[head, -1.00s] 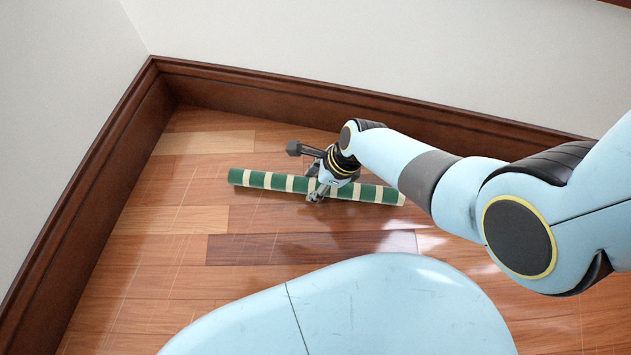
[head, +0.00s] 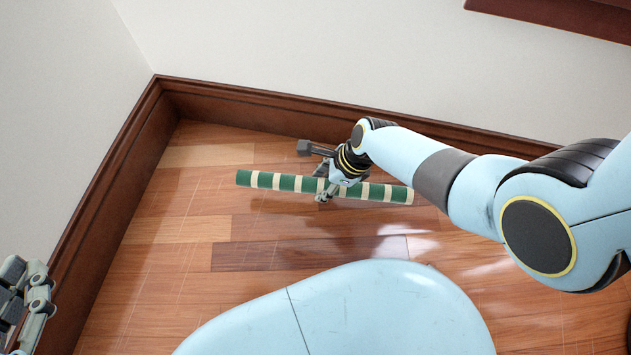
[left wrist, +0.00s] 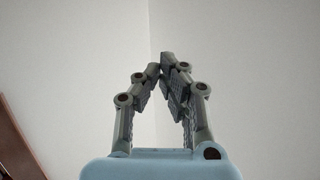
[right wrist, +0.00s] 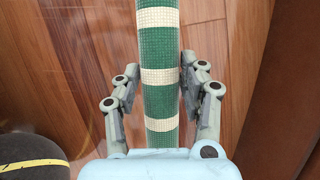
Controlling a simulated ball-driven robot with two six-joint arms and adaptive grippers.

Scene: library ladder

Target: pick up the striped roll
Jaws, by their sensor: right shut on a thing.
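The striped roll (head: 285,183), green with cream bands, lies crosswise in the head view, near the back baseboard. My right gripper (head: 325,192) is shut on it near its middle. The roll looks level and seems a little above the floor. In the right wrist view the roll (right wrist: 158,75) runs up between the fingers (right wrist: 160,105), and its upper end leaves the picture. My left gripper (head: 25,300) is at the lower left edge of the head view, far from the roll. In the left wrist view its fingertips (left wrist: 158,68) meet, with nothing between them.
A dark wooden baseboard (head: 260,105) runs along the back wall, and another (head: 95,215) along the left wall, meeting in a corner behind the roll. The plank floor (head: 180,230) is otherwise clear. A dark wooden edge (head: 560,22) shows at the top right.

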